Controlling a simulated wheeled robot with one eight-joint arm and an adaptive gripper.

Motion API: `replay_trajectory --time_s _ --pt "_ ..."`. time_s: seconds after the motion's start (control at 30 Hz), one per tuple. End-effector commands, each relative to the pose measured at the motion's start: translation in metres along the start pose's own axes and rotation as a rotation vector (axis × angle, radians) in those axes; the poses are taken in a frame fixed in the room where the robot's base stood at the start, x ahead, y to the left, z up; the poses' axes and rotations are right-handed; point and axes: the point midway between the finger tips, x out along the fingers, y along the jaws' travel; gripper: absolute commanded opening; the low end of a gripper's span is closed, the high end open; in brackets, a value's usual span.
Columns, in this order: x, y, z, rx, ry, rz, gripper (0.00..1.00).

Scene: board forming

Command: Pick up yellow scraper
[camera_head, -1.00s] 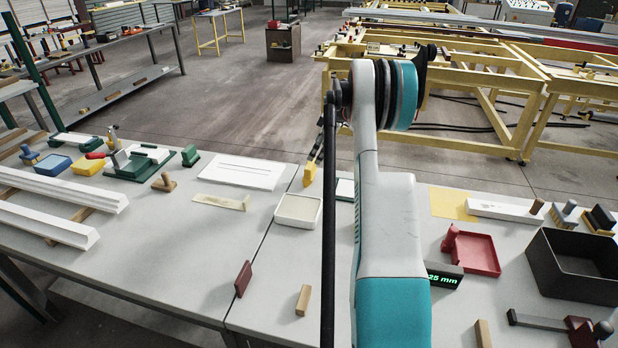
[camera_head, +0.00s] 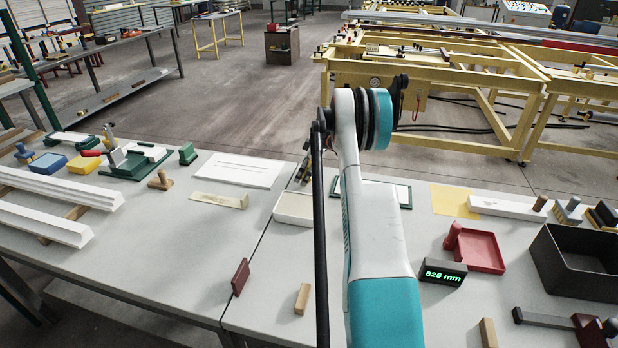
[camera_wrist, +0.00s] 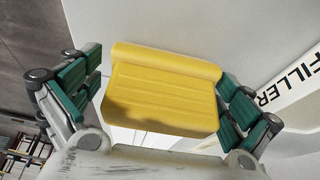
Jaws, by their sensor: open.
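The yellow scraper (camera_wrist: 165,92) shows in the wrist view as a ribbed yellow block with a rounded upper edge and a dark shadow on its lower left. My gripper (camera_wrist: 160,98) is open, with its green-padded fingers on the left and right of the scraper. The right finger is close to the scraper's edge; I cannot tell whether they touch. A wider gap shows on the left. In the head view my arm and gripper cover most or all of the scraper.
A white tray (camera_head: 293,207) stands beside my arm. In the wrist view a white strip marked FILLER (camera_wrist: 293,85) lies at the right. A green-edged board (camera_head: 402,192) is right of my arm. A dark red block (camera_head: 240,277) and a wooden block (camera_head: 302,298) stand in front.

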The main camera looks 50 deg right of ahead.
Motion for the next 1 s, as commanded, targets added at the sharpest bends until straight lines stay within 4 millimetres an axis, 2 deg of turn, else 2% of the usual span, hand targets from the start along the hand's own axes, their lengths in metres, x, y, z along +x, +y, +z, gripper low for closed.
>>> replay_trajectory --time_s 0.13,0.3,0.37,0.77,1.0 --pt "-0.001 0.0 0.0 0.0 0.0 0.0 0.98" --pt "-0.001 0.0 0.0 0.0 0.0 0.0 0.6" --pt "-0.001 0.0 0.0 0.0 0.0 0.0 0.48" --pt "-0.004 0.0 -0.002 0.0 0.0 0.0 0.48" --pt "-0.026 0.0 -0.011 0.0 0.0 0.0 0.48"
